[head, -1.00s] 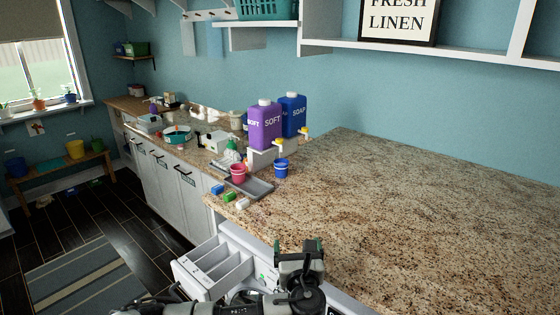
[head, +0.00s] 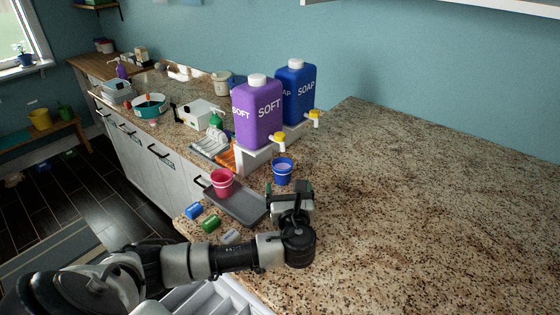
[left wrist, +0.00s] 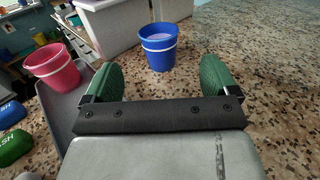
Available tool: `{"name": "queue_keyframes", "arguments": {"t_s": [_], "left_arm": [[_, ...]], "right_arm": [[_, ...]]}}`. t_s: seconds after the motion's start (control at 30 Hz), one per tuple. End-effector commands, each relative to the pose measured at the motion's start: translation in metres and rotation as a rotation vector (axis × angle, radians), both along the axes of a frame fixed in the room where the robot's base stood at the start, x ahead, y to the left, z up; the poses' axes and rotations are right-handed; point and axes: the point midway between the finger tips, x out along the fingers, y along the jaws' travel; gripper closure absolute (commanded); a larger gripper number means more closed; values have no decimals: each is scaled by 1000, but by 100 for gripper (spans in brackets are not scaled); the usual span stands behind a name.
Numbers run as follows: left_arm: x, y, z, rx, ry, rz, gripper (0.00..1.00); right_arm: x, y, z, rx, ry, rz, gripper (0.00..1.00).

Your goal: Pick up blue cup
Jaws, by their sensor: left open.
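The blue cup (head: 283,172) stands upright on the granite counter, in front of the soap dispensers, with a pale band round it. It also shows in the left wrist view (left wrist: 159,48), ahead of the fingers and between their lines. My left gripper (head: 289,187) is over the counter just in front of the cup, open and empty. Its green-padded fingers (left wrist: 158,76) are apart and do not appear to touch the cup. My right gripper is in neither view.
A pink cup (head: 222,182) stands on a grey tray (head: 245,207) left of the blue cup. Purple (head: 258,115) and blue (head: 297,92) dispensers stand behind on a white stand (head: 254,160). Small blue, green and white blocks lie in front. The counter at right is clear.

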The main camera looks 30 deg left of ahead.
Motion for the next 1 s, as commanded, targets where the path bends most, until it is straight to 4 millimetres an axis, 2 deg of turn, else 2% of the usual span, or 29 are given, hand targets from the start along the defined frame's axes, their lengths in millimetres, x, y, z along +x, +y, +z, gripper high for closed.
{"name": "queue_keyframes", "arguments": {"t_s": [0.3,0.47,0.7,0.83,1.0], "left_arm": [[35,30,3,3,0,2,12],[42,37,2,1,1,1,12],[64,57,5,3,1,3,12],[75,67,2,1,0,3,12],[80,71,0,0,0,1,12]], "right_arm": [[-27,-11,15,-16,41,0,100],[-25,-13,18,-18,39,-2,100],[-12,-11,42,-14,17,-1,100],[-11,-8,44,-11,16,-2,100],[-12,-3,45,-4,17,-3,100]]}}
